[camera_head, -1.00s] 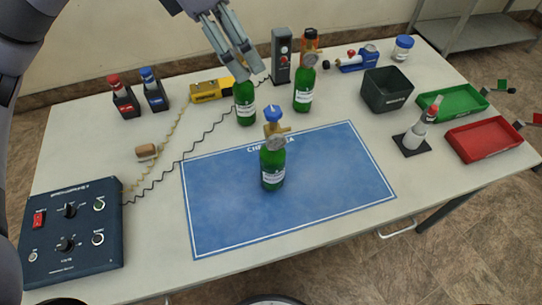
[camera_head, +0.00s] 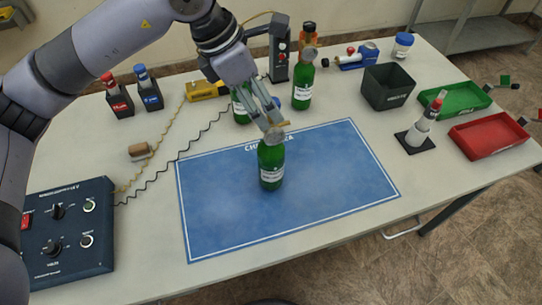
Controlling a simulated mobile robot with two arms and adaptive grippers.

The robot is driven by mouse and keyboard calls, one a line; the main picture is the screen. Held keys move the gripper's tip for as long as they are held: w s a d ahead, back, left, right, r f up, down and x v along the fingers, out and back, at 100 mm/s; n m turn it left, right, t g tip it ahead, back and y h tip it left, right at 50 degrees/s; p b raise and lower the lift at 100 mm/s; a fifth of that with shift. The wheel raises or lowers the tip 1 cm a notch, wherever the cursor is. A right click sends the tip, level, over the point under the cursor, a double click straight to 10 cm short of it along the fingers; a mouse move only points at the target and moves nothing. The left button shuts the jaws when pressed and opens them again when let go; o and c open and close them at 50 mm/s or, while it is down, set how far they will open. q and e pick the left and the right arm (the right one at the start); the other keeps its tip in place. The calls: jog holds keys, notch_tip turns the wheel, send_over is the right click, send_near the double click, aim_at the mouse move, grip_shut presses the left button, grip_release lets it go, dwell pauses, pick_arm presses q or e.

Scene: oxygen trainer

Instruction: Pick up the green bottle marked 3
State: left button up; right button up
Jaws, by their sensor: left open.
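Three green bottles stand on the table, and their numbers are too small to read. One green bottle (camera_head: 271,168) stands upright on the blue mat (camera_head: 320,195), with a brass fitting on top. A second green bottle (camera_head: 240,108) stands behind the mat, partly hidden by my left gripper. A third green bottle (camera_head: 302,88) stands further back to the right. My left gripper (camera_head: 272,118) is open, its fingers pointing down just above the top of the bottle on the mat and overlapping it in view. I cannot tell whether they touch. My right gripper is not in view.
A control box (camera_head: 68,230) stands at the left front, with cables running back. A dark bin (camera_head: 388,88), a green tray (camera_head: 452,99), a red tray (camera_head: 488,137) and a white bottle on a stand (camera_head: 421,130) are at the right. The front of the mat is clear.

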aim_at(279, 126)
pick_arm(q)
jog(key=x, duration=0.3)
jog(key=p+x, duration=0.1)
jog(key=x, duration=0.2)
jog(key=p+x, duration=0.1)
jog(key=shift+s+d+f+p, duration=0.3)
jog(key=shift+d+p, duration=0.05)
jog(key=shift+d+f, duration=0.1)
jog(key=shift+f, duration=0.2)
jog(key=shift+c, duration=0.4)
grip_shut()
jog(key=shift+w+r, duration=0.1)
jog(key=shift+r, duration=0.05)
